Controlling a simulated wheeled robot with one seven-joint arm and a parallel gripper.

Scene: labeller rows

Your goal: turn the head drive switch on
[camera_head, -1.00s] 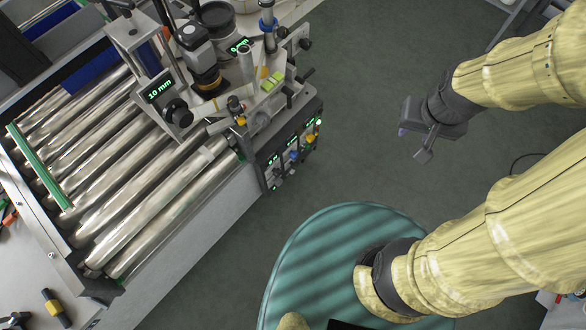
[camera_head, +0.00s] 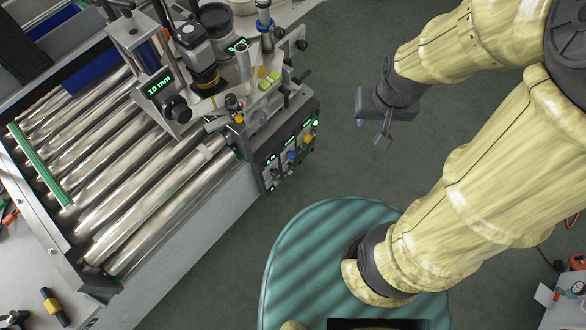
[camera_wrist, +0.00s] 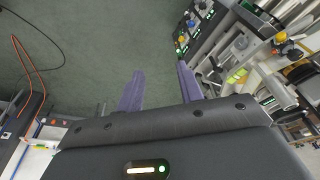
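A dark control panel (camera_head: 288,150) with small green displays and several knobs sits on the front end of the labeller, beside the rollers. It carries a blue knob (camera_head: 292,156) and a yellow knob (camera_head: 308,140); which control is the head drive switch I cannot tell. The panel also shows at the top of the wrist view (camera_wrist: 200,22). My gripper (camera_head: 372,130) hangs over the floor to the right of the panel, well apart from it. In the wrist view its two purple fingers (camera_wrist: 160,88) stand apart with nothing between them.
A roller conveyor (camera_head: 130,175) with a green bar fills the left. The labelling head (camera_head: 205,85) with posts and a display reading 10 mm stands above it. Green floor (camera_head: 340,60) is clear between the machine and my arm. A bench with a gauge (camera_head: 578,288) is at the lower right.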

